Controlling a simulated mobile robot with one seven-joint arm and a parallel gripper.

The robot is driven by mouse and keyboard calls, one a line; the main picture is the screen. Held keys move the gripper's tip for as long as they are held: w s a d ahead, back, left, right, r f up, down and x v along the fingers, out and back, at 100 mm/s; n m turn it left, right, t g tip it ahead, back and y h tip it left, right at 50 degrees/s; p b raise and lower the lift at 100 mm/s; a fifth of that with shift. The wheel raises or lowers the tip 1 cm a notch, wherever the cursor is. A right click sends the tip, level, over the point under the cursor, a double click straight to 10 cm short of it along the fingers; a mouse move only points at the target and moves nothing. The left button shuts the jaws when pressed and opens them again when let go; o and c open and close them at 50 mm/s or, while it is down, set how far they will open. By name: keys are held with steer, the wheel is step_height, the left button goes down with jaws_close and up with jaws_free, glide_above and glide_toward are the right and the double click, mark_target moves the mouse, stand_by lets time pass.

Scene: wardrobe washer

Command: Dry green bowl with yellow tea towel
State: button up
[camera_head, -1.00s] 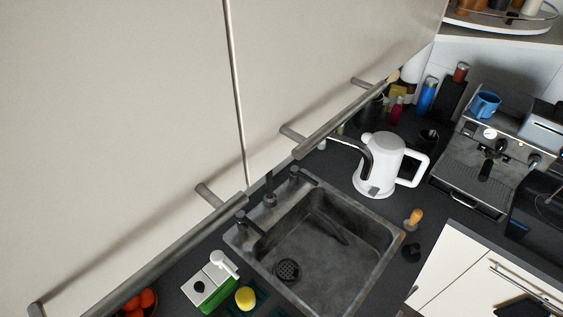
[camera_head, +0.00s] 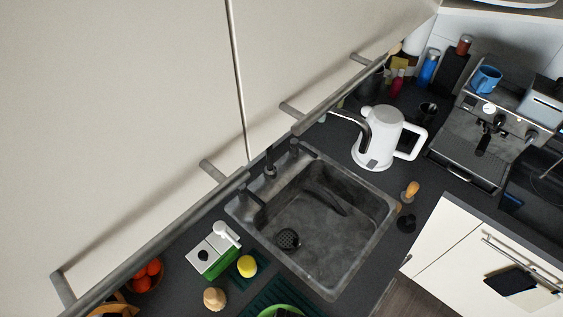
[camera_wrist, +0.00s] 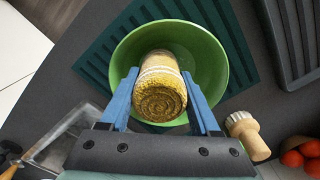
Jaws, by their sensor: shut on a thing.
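The green bowl (camera_wrist: 213,62) sits on a dark green ribbed drying mat (camera_wrist: 100,48) in the wrist view. The yellow tea towel (camera_wrist: 160,100) is a rolled bundle with pale stripes, held at the bowl's opening. My gripper (camera_wrist: 160,73) has its two blue fingers on either side of the towel and is shut on it. The towel overlaps the bowl's inside; I cannot tell whether it touches the bowl's surface, and it hides part of it. In the head view only the bowl's upper part (camera_head: 268,311) shows at the bottom edge.
A wooden brush (camera_wrist: 245,130) stands close to the bowl, with red tomatoes (camera_wrist: 298,156) beyond it. The sink (camera_head: 325,225) lies beside the mat.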

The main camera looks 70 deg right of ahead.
steer(key=shift+w, duration=0.1)
stand_by(0.3)
steer(key=shift+w+d, duration=0.35)
steer(key=shift+w, duration=0.4)
steer(key=shift+w+d, duration=0.3)
steer(key=shift+w, duration=0.4)
steer(key=shift+s+a+p, duration=0.15)
steer(key=shift+s+a, duration=0.2)
steer(key=shift+s, duration=0.45)
steer(key=shift+s+a+p, duration=0.15)
steer(key=shift+s+a, duration=0.15)
steer(key=shift+s, duration=0.45)
steer(key=shift+w, duration=0.1)
steer(key=shift+w+d+b, duration=0.15)
steer(key=shift+w+d, duration=0.2)
steer(key=shift+w, duration=0.4)
steer(key=shift+w+d+b, duration=0.15)
steer(key=shift+w+d, duration=0.15)
steer(key=shift+w, duration=0.4)
